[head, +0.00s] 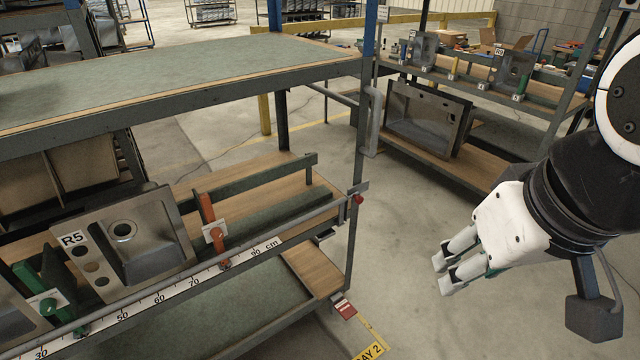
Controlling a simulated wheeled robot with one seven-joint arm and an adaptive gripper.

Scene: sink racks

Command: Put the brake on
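A small red piece with a pale label (344,307) juts out low at the front right corner of the near rack (349,240); it looks like a brake pedal, but I cannot tell whether it is up or down. A red knob (358,199) sits at the right end of the rack's ruler rail (250,252). My gripper (442,274) is in the air over the floor, to the right of the rack and apart from it. Its two fingers point left and down, with a gap between them and nothing held.
A metal sink part labelled R5 (160,236) leans on the middle shelf between an orange stop (211,226) and a green stop (45,290). A second rack (470,170) with sink parts stands behind. A yellow floor label (371,350) lies below. Concrete floor between is clear.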

